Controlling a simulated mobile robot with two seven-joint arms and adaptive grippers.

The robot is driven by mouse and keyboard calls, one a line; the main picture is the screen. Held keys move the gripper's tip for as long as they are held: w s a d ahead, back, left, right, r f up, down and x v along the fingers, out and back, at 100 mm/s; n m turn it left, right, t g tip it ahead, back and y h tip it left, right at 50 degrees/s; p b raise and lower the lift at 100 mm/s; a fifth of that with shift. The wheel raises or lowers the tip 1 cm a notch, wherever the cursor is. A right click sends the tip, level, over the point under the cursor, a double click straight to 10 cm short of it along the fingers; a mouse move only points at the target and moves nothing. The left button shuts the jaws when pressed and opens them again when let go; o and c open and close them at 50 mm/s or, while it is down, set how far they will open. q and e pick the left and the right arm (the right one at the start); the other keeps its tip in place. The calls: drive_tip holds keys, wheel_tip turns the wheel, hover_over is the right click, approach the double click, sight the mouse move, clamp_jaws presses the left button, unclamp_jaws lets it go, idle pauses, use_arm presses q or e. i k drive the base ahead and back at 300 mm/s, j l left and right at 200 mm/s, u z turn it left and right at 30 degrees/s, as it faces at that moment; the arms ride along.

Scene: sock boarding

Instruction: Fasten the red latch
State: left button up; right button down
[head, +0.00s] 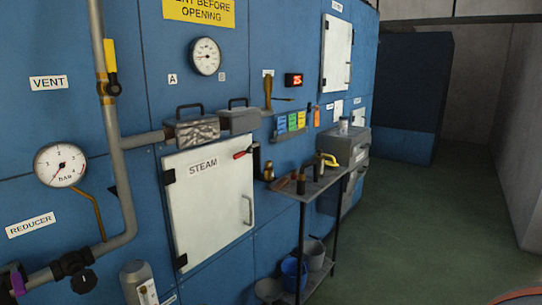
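The red latch (242,154) is a small red handle on a dark pivot, at the upper right edge of the white door marked STEAM (208,200). The red handle slants down to the left across the door's edge. The door looks closed against the blue panel, with a grey pull handle (247,210) on its right side. I cannot tell from here whether the latch is engaged. Neither of my grippers is in view.
A narrow dark shelf stand (310,188) with tools stands right of the door, with buckets (292,272) below. Grey pipes (118,150) and a pressure gauge (60,164) are at the left. Two grey boxes with handles (198,130) sit above the door. The green floor (430,230) at the right is mostly clear.

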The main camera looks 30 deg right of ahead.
sight(250, 150)
drive_tip(key=z, duration=0.85)
drive_tip(key=i+l, duration=0.2)
drive_tip(key=l, duration=0.2)
drive_tip(key=i+l+u, duration=0.15)
drive_tip(key=l, duration=0.25)
drive_tip(key=i+l, duration=0.25)
drive_tip(key=l, duration=0.2)
drive_tip(key=i+l+u, duration=0.15)
drive_tip(key=l, duration=0.3)
drive_tip(key=i+l, duration=0.2)
drive_tip(key=l, duration=0.25)
drive_tip(key=i+l+u, duration=0.1)
drive_tip(key=l, duration=0.35)
drive_tip(key=i+l+u, duration=0.1)
drive_tip(key=l, duration=0.35)
drive_tip(key=i+l, duration=0.25)
drive_tip(key=l, duration=0.25)
drive_tip(key=j+u, duration=0.05)
